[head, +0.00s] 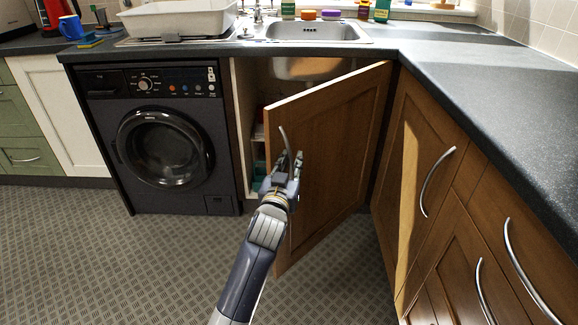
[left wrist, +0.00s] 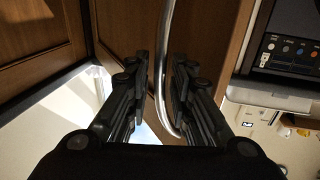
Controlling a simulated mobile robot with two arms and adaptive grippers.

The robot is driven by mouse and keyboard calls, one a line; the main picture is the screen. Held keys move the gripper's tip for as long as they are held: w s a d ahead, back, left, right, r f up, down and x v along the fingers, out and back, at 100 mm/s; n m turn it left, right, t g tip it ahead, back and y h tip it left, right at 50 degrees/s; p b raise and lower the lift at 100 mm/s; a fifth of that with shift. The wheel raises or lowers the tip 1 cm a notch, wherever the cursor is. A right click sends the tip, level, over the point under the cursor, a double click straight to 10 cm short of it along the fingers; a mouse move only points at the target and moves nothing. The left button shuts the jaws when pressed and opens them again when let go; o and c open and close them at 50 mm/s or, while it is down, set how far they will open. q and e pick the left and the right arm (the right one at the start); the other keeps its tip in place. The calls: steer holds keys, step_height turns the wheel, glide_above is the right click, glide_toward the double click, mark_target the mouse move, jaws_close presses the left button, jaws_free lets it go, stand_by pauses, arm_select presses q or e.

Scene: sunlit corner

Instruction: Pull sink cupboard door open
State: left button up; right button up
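The wooden sink cupboard door (head: 325,150) stands partly open below the sink, swung out over the floor with its hinge side at the right. Its curved metal handle (head: 284,142) is near the free left edge. My left gripper (head: 288,165) is at this handle. In the left wrist view the two fingers (left wrist: 160,85) are drawn in close on either side of the handle bar (left wrist: 161,70), with the bar between them. Contact on each side is hard to make out. My right gripper is not in either view.
A black washing machine (head: 165,138) stands left of the open cupboard. Wooden cupboards with a curved handle (head: 437,180) lie to the right, near the door's hinge side. The dark worktop (head: 480,75) runs above. The patterned floor (head: 130,260) in front is clear.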

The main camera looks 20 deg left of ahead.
arm_select(q)
steer(key=s+d, duration=0.1)
steer(key=s, duration=1.1)
